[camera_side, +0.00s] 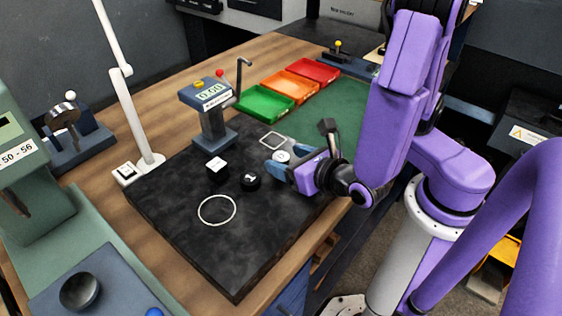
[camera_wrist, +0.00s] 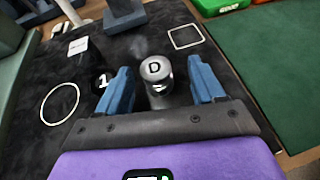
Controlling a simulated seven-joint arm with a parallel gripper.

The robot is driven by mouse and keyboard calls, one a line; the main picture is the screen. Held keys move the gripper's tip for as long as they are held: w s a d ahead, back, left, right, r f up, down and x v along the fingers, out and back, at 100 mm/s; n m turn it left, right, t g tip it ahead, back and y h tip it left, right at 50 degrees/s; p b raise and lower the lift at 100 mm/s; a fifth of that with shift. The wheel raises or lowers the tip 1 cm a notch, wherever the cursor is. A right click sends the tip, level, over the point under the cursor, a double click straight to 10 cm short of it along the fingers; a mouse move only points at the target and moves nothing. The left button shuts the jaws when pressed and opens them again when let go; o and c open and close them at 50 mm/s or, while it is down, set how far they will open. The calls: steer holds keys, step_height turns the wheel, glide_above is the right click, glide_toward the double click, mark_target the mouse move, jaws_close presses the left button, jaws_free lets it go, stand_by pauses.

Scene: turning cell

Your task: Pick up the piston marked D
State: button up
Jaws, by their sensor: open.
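The piston marked D (camera_wrist: 156,75) is a silver cylinder with a white round label on top, standing on the black slab. In the wrist view it stands between the two blue fingers of my gripper (camera_wrist: 160,88), with a gap visible on each side. In the side view the piston (camera_side: 282,156) shows as a pale round top at my gripper (camera_side: 281,163), its lower part hidden by the fingers. My gripper is open and low over the slab.
A black piece marked 1 (camera_wrist: 103,82) stands just left of my fingers. A white-topped block (camera_side: 217,166) and a gauge stand (camera_side: 212,120) are farther left. White circle (camera_side: 217,210) and square (camera_side: 272,141) outlines mark the slab. Green (camera_side: 264,105), orange and red trays lie behind.

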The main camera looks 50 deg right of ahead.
mark_target(276, 156)
steer(key=shift+a+x, duration=0.1)
steer(key=shift+x, duration=1)
steer(key=shift+a+x, duration=0.15)
steer(key=shift+x, duration=0.9)
steer(key=shift+w, duration=0.1)
steer(key=c, duration=1.1)
